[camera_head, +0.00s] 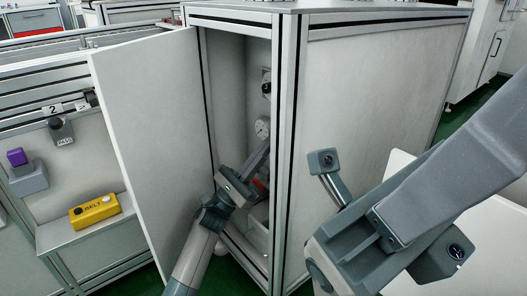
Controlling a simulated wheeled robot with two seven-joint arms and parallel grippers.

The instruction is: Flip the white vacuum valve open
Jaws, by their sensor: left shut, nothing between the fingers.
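The open cabinet (350,110) holds a round pale gauge (262,127) and a dark round fitting (266,88) above it on its inner wall. My left gripper (263,150) reaches up through the doorway. It is shut and empty, with its fingertips just below the gauge; I cannot tell whether they touch anything. A small red part (260,184) shows beside and partly behind the gripper. I cannot make out the white valve for certain; the gripper and the cabinet's front post may hide it.
The cabinet door (150,130) stands open left of my left arm. A yellow belt box (95,210) sits on a ledge, with a grey box with a purple top (17,157) farther left. The cabinet's front post (287,150) borders the doorway on the right.

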